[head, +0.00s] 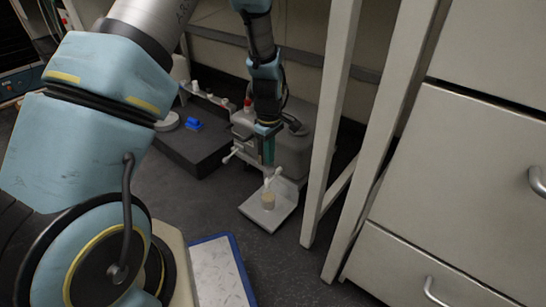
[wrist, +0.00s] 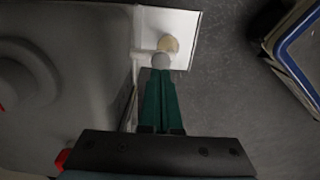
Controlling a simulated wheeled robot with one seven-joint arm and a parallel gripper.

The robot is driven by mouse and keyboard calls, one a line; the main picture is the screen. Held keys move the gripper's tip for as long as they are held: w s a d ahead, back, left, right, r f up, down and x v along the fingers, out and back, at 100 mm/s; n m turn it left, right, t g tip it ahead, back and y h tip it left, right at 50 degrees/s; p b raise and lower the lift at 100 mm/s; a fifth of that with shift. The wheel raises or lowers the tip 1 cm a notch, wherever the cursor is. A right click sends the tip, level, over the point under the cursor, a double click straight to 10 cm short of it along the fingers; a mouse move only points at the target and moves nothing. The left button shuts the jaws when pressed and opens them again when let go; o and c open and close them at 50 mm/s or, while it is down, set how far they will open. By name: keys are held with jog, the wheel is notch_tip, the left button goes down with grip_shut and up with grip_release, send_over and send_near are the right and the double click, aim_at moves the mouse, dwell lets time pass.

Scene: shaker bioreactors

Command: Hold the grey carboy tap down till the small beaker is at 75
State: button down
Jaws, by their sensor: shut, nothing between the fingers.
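The grey carboy (head: 298,150) stands beside the shelf frame; its big grey body fills the left of the wrist view (wrist: 75,110). Its pale tap (head: 272,174) sticks out at the front, and a round knob (wrist: 160,61) shows at my fingertips in the wrist view. The small beaker (head: 268,200) stands under the tap with tan liquid in it; it also shows in the wrist view (wrist: 169,43), partly behind the knob. Its marks are too small to read. My gripper (head: 267,161) points down, shut and empty, its green fingertips (wrist: 160,73) at the knob. Whether the knob is pressed I cannot tell.
A white platform (head: 257,214) carries the beaker. Another pale tap (head: 232,154) sits left of my gripper. A dark block with a blue item (head: 194,124) lies further left. Pale shelf posts (head: 322,130) and drawers (head: 450,180) stand close on the right. A blue-edged board (head: 222,270) lies in front.

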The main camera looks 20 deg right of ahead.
aim_at(270, 168)
notch_tip(270, 168, up, 10)
jog(key=p, duration=0.3)
jog(key=shift+f, duration=0.15)
jog(key=shift+w, duration=0.1)
dwell(0.3)
jog(key=w+a+r+m+p, duration=0.2)
jog(key=a+r+p, duration=0.1)
jog(key=a+r, duration=0.95)
jog(key=s+a+r+m+t+p, duration=0.15)
jog(key=s+a+r, duration=0.25)
jog(key=a, duration=0.5)
jog(key=s+a+r+m+p, duration=0.1)
jog(key=s+a+r+m, duration=0.25)
jog(key=a, duration=0.55)
notch_tip(270, 168, up, 38)
jog(key=p, duration=3.8)
jog(key=shift+s+d+f, duration=0.15)
jog(key=shift+s+d, duration=0.1)
